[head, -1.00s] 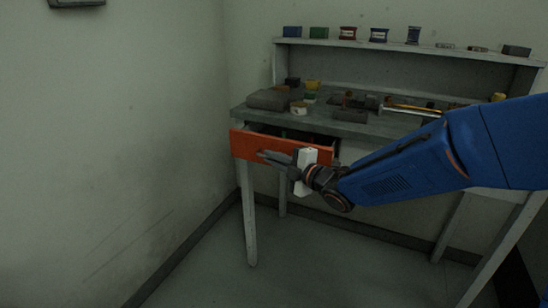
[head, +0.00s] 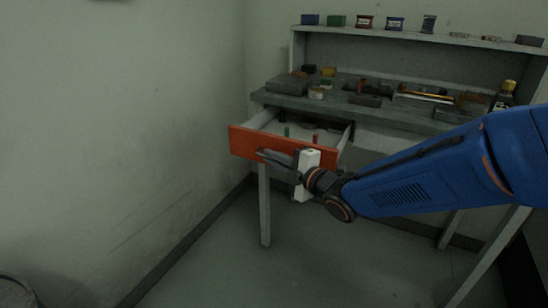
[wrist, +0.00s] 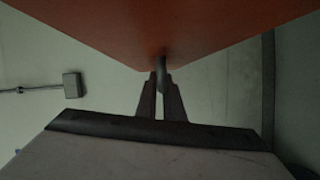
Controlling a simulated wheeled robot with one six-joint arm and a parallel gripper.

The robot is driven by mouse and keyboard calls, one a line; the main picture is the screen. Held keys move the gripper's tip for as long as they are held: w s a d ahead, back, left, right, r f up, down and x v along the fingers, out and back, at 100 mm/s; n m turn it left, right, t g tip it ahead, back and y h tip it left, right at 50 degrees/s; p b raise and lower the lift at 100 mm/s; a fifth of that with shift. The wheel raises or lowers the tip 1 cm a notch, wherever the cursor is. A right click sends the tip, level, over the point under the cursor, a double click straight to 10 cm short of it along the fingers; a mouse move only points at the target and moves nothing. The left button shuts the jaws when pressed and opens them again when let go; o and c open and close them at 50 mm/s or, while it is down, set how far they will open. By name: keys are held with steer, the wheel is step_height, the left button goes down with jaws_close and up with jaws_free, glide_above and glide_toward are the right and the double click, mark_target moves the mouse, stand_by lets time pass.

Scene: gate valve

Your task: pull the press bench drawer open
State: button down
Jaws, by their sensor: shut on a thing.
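The drawer (head: 247,141) has an orange-red front and pale side walls. It is pulled well out from under the bench top (head: 390,113), and small green and orange items show inside. My gripper (head: 266,154) is at the drawer front from the right, its fingers shut on the handle. In the wrist view the fingertips (wrist: 160,78) close on a small dark handle (wrist: 161,62) below the orange drawer front (wrist: 160,25). The fingers hide most of the handle in the head view.
The bench top holds a grey block (head: 287,84), several small parts and a yellow-capped bottle (head: 505,96). A shelf (head: 400,37) with small boxes runs behind. A wall stands close on the left. Floor in front of the drawer is clear; a dark round object (head: 15,291) is at lower left.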

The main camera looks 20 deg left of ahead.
steer(key=shift+f, duration=0.1)
steer(key=c, duration=1.9)
jaws_free()
steer(key=shift+d, duration=0.1)
steer(key=v, duration=1.7)
steer(key=shift+s+d, duration=0.15)
